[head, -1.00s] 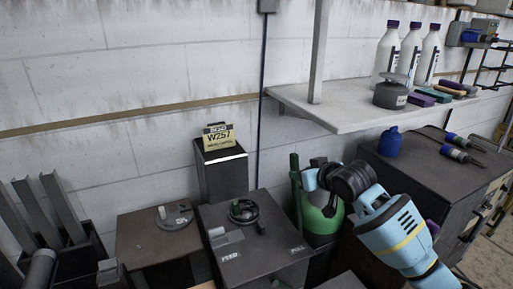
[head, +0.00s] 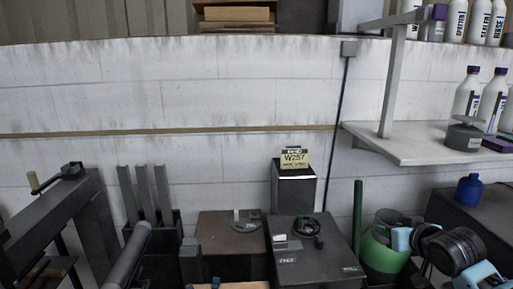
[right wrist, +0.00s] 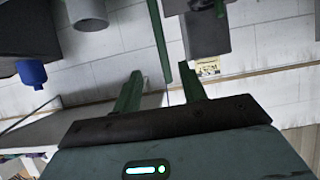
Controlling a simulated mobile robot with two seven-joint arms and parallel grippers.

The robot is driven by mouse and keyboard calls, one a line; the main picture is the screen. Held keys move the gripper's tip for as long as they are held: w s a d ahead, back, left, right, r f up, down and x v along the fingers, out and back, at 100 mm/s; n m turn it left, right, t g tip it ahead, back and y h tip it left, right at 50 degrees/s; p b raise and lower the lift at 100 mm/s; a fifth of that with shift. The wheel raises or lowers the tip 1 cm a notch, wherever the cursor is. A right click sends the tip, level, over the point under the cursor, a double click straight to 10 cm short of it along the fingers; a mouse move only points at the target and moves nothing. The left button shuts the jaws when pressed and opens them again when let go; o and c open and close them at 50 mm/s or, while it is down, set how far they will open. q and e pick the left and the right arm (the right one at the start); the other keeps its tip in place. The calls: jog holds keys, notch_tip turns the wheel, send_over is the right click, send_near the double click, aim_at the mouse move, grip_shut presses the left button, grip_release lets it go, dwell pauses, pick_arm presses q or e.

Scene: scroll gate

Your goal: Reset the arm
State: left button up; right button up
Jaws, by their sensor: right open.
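My right gripper (right wrist: 162,68) shows in the right wrist view with its two green fingers apart and nothing held between them. A green rod shows beyond and between the fingers. In the head view my right arm (head: 455,252) comes in at the lower right, light blue with a black joint. Its fingers cannot be made out clearly there. My left gripper is in neither view.
A yellow W257 sign (head: 294,160) tops a dark post beside a dark box (head: 320,262). A green container (head: 378,258) and green rod (head: 357,220) stand near my right arm. A shelf (head: 400,150) with bottles juts from the wall. A blue bottle (head: 469,189) stands at right.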

jog(key=s+a+f+n+g+y+p, duration=0.1)
jog(key=s+a+f, duration=0.3)
jog(key=s+f, duration=0.65)
jog(key=s+a+f+g, duration=0.1)
jog(key=s+a+f, duration=0.5)
jog(key=f, duration=0.8)
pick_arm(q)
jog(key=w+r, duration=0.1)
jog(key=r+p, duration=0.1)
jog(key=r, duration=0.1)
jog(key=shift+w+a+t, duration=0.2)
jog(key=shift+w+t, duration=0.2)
pick_arm(e)
jog(key=s+a+f, duration=0.1)
jog(key=s+f, duration=0.2)
jog(key=s, duration=0.6)
jog(key=s+a+f+g, duration=0.1)
jog(key=s+f, duration=0.1)
jog(key=s, duration=0.8)
jog(key=s+a+f, duration=0.2)
jog(key=s+f, duration=0.1)
jog(key=s, duration=0.6)
jog(key=shift+s+f+g, duration=0.25)
jog(key=shift+f+g, duration=0.1)
jog(key=shift+g, duration=0.05)
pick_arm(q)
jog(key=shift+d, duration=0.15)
